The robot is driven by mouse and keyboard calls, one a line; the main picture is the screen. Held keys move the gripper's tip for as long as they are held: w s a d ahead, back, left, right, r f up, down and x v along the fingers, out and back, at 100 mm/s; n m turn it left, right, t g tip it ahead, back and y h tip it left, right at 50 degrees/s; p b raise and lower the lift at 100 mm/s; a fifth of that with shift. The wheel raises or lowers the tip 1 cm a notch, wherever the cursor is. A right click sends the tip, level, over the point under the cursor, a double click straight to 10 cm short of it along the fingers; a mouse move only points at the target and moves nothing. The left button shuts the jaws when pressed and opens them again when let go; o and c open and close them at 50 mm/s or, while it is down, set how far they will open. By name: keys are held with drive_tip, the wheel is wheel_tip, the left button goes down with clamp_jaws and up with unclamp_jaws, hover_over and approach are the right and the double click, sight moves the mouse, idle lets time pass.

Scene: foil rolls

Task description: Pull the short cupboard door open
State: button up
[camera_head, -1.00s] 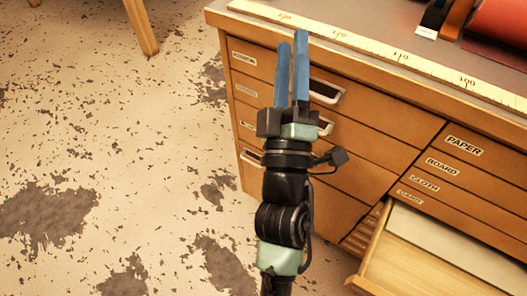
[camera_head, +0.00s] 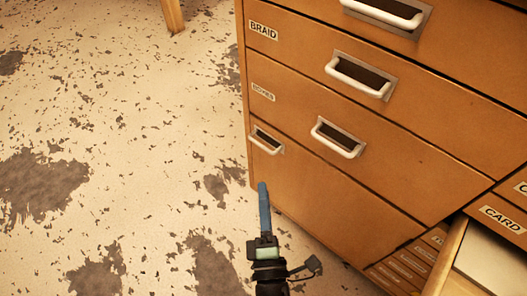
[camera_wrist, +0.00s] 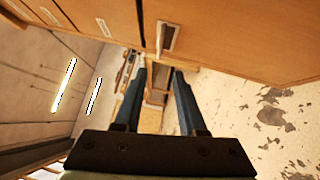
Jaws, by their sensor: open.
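The short cupboard door (camera_head: 320,185) is the lowest wooden front of the cabinet, below the drawers, and it looks shut. Its pale bar handle (camera_head: 266,141) is near the door's top left corner. My gripper (camera_head: 263,188) is below that handle in the head view, with one blue finger hiding the other. In the wrist view my gripper (camera_wrist: 160,68) is open and empty, its two fingers apart. What appears to be the door handle (camera_wrist: 168,38) lies beyond the fingertips, roughly in line with the gap, apart from both fingers.
Closed drawers with pale handles stand above the door, including one labelled BRAID (camera_head: 263,30). An open drawer (camera_head: 480,255) juts out at the lower right. The worn floor (camera_head: 120,130) left of the cabinet is clear except for a wooden leg (camera_head: 173,14) at the top.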

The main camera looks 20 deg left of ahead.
drive_tip(key=b+x, duration=0.3)
drive_tip(key=x, duration=0.8)
drive_tip(key=shift+w, duration=0.25)
drive_tip(key=shift+r, duration=0.15)
clamp_jaws()
idle(0.8)
